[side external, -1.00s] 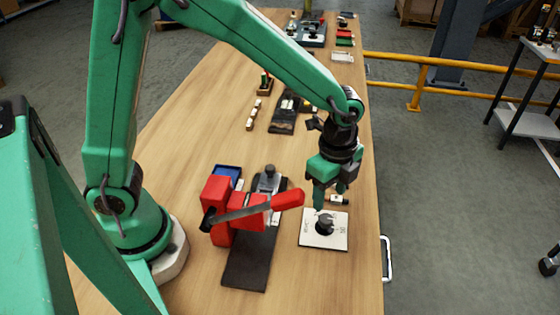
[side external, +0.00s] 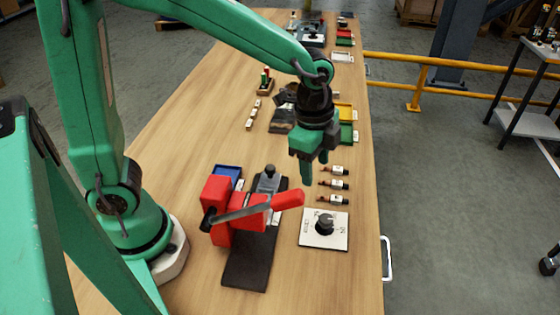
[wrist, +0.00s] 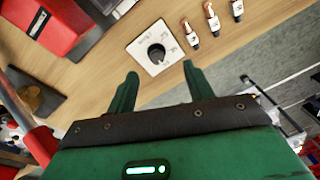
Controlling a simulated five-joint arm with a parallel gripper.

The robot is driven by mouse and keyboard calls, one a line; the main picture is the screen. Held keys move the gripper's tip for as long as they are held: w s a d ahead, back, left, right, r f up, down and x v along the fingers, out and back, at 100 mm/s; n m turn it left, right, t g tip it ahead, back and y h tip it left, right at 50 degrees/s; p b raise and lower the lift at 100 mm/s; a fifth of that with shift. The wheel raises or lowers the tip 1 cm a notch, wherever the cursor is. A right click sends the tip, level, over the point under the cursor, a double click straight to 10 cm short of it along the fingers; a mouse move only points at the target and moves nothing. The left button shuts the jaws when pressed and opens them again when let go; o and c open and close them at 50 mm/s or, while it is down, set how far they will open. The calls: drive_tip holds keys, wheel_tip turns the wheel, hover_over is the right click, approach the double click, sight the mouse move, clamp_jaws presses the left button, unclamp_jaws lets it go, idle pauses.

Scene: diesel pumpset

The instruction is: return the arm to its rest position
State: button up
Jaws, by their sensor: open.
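My green arm reaches over the wooden table (side external: 190,130). My gripper (side external: 314,178) hangs above the table, up and to the left of a white plate (side external: 310,240) with a black rotary knob (side external: 325,223). In the wrist view my two green fingers (wrist: 158,88) are spread apart with nothing between them. The knob (wrist: 156,54) shows on its plate beyond the fingertips, apart from them.
Yellow (side external: 344,110) and green (side external: 347,132) trays sit farther back. A yellow rail (side external: 420,85) runs beyond the table.

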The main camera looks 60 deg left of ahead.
drive_tip(key=s+a+r+n+t, duration=0.4)
drive_tip(key=s+a+r+n, duration=0.5)
drive_tip(key=s+a+n, duration=0.3)
drive_tip(key=shift+a+n+t, duration=0.3)
drive_tip(key=shift+n, duration=0.5)
